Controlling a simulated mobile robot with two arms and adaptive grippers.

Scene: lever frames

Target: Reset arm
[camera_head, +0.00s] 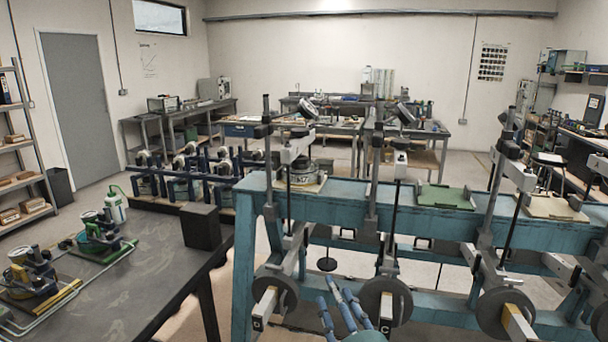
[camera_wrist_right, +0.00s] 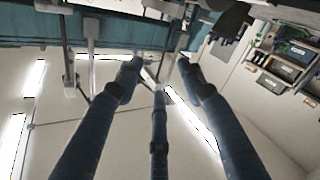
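A teal lever frame (camera_head: 340,197) stands in front of me, with several lever arms, upright posts and round grey wheels. One wheel (camera_head: 274,290) is at its front left and another wheel (camera_head: 386,301) is right of my right gripper. My right gripper (camera_head: 336,293) is low in the head view, with its blue fingers pointing up toward the frame, between these wheels. In the right wrist view the gripper (camera_wrist_right: 160,74) has its dark blue fingers spread, with nothing held between them. Whether a fingertip touches the frame is unclear. My left gripper is not in view.
A dark table (camera_head: 140,285) at the left holds small green-based devices and a black block (camera_head: 201,227). A green mat (camera_head: 446,196) and a stack of weights (camera_head: 299,172) lie on the frame's top. Workbenches stand behind. Floor shows between frame and benches.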

